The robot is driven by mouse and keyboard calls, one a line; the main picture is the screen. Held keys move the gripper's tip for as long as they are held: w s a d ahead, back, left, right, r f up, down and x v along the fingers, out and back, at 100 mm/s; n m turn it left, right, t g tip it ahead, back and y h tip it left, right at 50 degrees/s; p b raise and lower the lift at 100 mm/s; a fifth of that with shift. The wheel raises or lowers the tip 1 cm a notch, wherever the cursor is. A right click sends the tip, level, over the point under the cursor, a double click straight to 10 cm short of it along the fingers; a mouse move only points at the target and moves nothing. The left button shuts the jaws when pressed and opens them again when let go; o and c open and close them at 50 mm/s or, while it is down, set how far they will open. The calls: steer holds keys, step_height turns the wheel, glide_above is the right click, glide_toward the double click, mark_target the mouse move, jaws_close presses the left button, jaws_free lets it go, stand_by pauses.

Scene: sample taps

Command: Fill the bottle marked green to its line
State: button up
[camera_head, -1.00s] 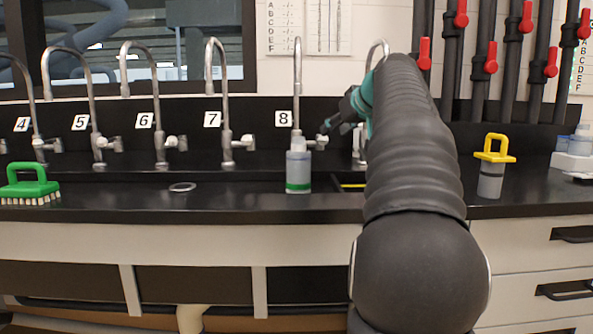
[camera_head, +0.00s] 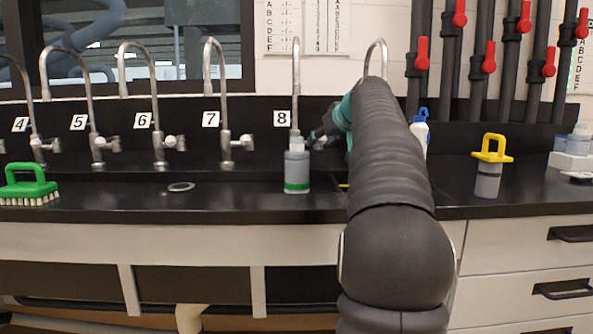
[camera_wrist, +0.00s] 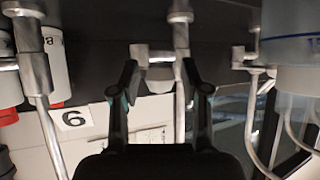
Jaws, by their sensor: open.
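The bottle with the green band (camera_head: 297,168) stands upright on the dark counter in front of tap 8 (camera_head: 296,85). Its band is near its base; I cannot tell its water level. A clear bottle shape (camera_wrist: 293,62) is cut off at the right of the wrist view. My gripper (camera_head: 324,136) is just right of the bottle's top, by the tap's handle and partly hidden by my arm. In the wrist view its open fingers (camera_wrist: 160,76) stand either side of a pale tap knob (camera_wrist: 158,78); I cannot tell whether they touch it.
A yellow-handled object (camera_head: 490,165) and a white bottle with a blue cap (camera_head: 420,130) stand to the right. A green brush (camera_head: 28,186) lies at the far left. Other taps (camera_head: 222,100) line the back. The counter left of the bottle is mostly clear.

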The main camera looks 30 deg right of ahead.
steer(key=v, duration=0.8)
stand_by(0.4)
